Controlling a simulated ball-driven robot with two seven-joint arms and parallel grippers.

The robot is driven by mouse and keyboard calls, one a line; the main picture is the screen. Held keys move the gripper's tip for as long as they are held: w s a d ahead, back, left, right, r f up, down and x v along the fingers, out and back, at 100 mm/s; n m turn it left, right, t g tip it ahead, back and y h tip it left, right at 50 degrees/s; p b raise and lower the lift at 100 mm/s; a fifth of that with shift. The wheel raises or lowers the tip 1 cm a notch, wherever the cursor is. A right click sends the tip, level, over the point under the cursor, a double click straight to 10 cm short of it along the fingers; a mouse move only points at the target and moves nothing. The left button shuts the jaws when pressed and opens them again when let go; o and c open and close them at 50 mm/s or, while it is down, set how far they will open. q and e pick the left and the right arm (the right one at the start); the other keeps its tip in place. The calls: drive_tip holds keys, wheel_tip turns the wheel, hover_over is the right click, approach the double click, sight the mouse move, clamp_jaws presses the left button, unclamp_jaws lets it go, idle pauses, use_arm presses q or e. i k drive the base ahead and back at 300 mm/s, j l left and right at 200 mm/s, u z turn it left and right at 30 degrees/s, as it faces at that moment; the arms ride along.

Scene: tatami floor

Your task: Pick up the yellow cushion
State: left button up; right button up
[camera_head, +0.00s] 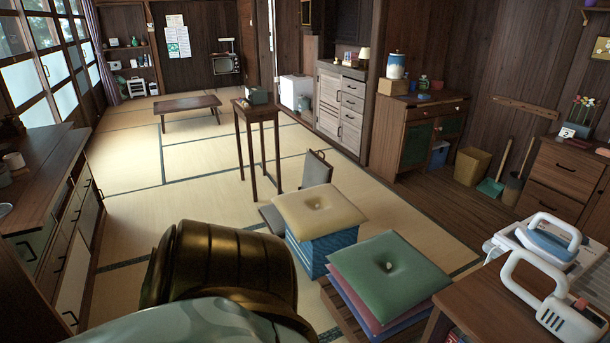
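The yellow cushion (318,208) is a flat, square, tan-yellow pad with a dimple in its middle. It lies on top of a blue patterned block (328,246), right of the picture's middle. Nothing touches it from above. A green cushion (385,268) lies in front of it and to the right, on a stack with purple-red and blue layers. Neither of my grippers shows in the head view. A large brass-coloured part and a pale green part, which look like my own body, fill the bottom left and hide the floor there.
A floor chair (317,168) stands just behind the yellow cushion. A tall narrow table (258,112) is farther back. A wooden table (500,308) with white appliances is at the lower right. A long counter (45,190) lines the left. Tatami between is clear.

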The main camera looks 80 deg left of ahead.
sight(315, 212)
drive_tip(key=u, duration=2.2)
drive_tip(key=i+j+z, duration=0.15)
drive_tip(key=z, duration=0.35)
drive_tip(key=i+j+z, duration=0.25)
drive_tip(key=z, duration=0.25)
drive_tip(key=i+j+z, duration=0.1)
drive_tip(key=j, duration=0.25)
drive_tip(key=i+j+z, duration=0.1)
drive_tip(key=j, duration=0.25)
drive_tip(key=i+j+z, duration=0.1)
drive_tip(key=i+j, duration=0.25)
drive_tip(key=j, duration=0.4)
drive_tip(key=i+j+z, duration=0.15)
drive_tip(key=j, duration=0.2)
drive_tip(key=i+j+z, duration=0.1)
drive_tip(key=j, duration=0.25)
